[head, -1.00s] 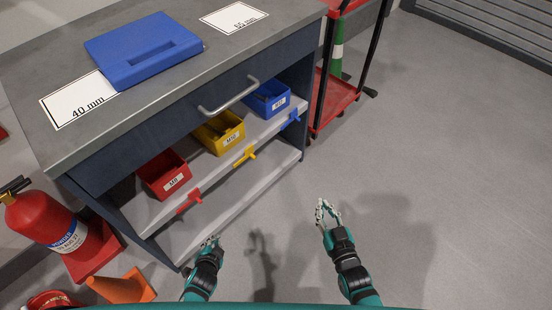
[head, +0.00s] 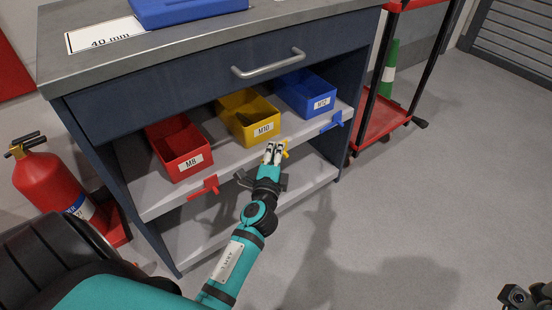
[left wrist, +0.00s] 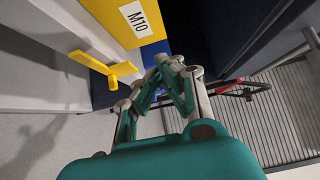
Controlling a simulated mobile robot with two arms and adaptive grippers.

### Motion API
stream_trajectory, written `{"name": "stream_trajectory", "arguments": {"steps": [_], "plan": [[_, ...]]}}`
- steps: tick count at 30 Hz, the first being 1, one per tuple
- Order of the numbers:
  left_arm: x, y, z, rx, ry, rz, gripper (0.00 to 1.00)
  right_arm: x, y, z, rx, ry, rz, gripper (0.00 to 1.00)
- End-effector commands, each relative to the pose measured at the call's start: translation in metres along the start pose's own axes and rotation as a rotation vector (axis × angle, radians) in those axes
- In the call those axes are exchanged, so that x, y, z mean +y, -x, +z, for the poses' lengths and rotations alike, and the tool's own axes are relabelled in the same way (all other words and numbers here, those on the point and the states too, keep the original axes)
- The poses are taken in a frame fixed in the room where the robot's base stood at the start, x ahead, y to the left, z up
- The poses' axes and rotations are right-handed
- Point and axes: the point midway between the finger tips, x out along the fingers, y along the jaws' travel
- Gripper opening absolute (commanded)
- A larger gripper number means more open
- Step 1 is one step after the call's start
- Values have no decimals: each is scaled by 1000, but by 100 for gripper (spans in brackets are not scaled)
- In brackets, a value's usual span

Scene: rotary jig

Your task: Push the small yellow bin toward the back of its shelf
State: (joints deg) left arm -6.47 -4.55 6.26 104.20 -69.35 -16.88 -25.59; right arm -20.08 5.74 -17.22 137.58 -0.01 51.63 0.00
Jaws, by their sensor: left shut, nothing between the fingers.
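The small yellow bin (head: 236,112), labelled M10, sits on the upper shelf (head: 222,160) between the red and blue bins. Its front and label also show at the top of the left wrist view (left wrist: 110,20). My left gripper (head: 273,150) is shut and empty, just in front of the bin's lower front, close to the yellow clip on the shelf edge. In the left wrist view its fingertips (left wrist: 167,62) lie below and right of the label; I cannot tell whether they touch the bin. Only a dark piece of my right arm shows at the lower right corner.
The red bin (head: 176,146) and blue bin (head: 304,92) flank the yellow one. A yellow clip (left wrist: 112,72) juts from the shelf edge. A drawer handle (head: 268,66) sticks out above. A fire extinguisher (head: 55,183) stands left, a red trolley (head: 382,118) right.

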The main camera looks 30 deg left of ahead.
Motion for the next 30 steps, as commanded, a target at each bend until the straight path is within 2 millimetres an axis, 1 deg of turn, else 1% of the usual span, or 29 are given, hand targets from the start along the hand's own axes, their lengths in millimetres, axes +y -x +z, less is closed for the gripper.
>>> {"name": "stream_trajectory", "arguments": {"steps": [1, 6, 12, 18, 27, 30], "plan": [[0, -13, 0, 1, -1, -3, 0, 0, 1, 0, -1, 0, 0, 0], [0, -48, 0, 0, 1, -2, 0, 0, 5, 2, -2, 0, 0, 0], [1, -68, 20, 0, 0, 1, 0, 0, 6, 2, -2, 0, 0, 0], [1, -76, 28, 1, 2, 1, 0, 0, 6, 2, -2, 0, 0, 0], [1, -76, 28, 1, 3, 2, 0, 0, 6, 2, -3, 0, 0, 0], [1, -80, 32, 0, 1, 1, 0, 0, 6, 2, -3, 0, 0, 0]]}}
